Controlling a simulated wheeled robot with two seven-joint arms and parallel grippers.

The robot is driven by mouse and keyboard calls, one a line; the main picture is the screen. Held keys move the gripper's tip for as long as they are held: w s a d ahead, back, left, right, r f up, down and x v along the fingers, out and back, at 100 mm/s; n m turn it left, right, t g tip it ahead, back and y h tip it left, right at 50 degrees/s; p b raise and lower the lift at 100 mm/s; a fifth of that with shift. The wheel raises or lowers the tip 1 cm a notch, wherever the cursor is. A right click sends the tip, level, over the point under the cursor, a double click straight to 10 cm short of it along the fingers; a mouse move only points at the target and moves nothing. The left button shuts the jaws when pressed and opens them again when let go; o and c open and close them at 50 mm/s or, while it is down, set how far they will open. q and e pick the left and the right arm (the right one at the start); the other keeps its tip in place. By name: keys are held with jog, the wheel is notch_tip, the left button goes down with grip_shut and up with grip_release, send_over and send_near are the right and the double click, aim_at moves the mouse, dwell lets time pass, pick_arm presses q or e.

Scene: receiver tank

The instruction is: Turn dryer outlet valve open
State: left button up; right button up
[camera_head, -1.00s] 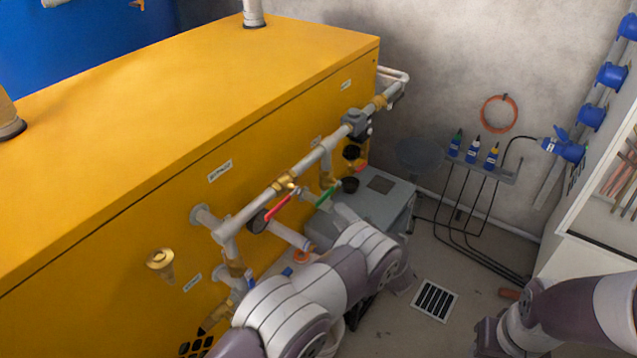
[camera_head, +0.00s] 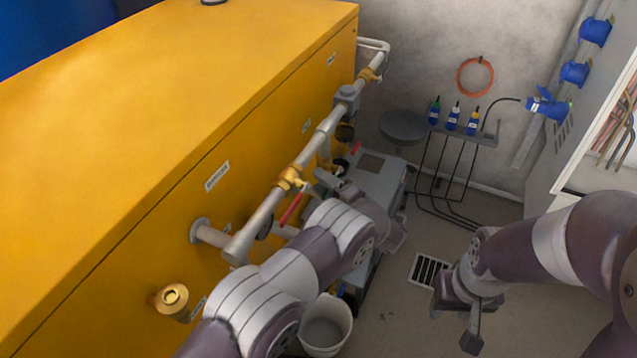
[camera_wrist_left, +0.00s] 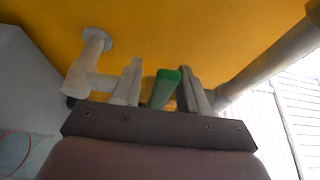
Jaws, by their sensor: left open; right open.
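A green valve lever (camera_wrist_left: 164,88) shows in the left wrist view between the two fingers of my left gripper (camera_wrist_left: 158,85). The fingers are open, one on each side of it; I cannot tell whether they touch it. In the head view my left gripper (camera_head: 328,182) is at the pipework and hides the green lever. A red-handled valve lever (camera_head: 291,208) hangs below a brass valve (camera_head: 291,178) on the grey pipe, nearer to me. Another red lever (camera_head: 356,148) is farther along. My right gripper (camera_head: 457,322) is open and empty above the floor, away from the pipes.
The yellow cabinet (camera_head: 150,150) fills the left, with the grey pipe (camera_head: 325,130) along its side. A grey box unit (camera_head: 385,180) stands behind my left forearm. A white bucket (camera_head: 325,330) and a floor grate (camera_head: 428,270) lie below. The floor between my arms is mostly clear.

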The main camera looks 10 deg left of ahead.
pick_arm(q)
jog(key=shift+c, duration=0.3)
grip_shut()
jog(key=shift+w+d+f+n+t+y+b, duration=0.15)
jog(key=shift+f+n+y+b, duration=0.4)
jog(key=shift+n+b, duration=1)
jog(key=shift+w+a+f+n+t+y+b, duration=0.2)
jog(key=shift+f+n+b, duration=0.6)
jog(key=shift+b, duration=1.3)
jog(key=shift+w+d+f+n+t+y+b, duration=0.15)
jog(key=shift+f+n+y+b, duration=0.45)
jog(key=shift+n+b, duration=0.95)
jog(key=shift+b, duration=0.3)
jog(key=shift+o, duration=0.3)
grip_release()
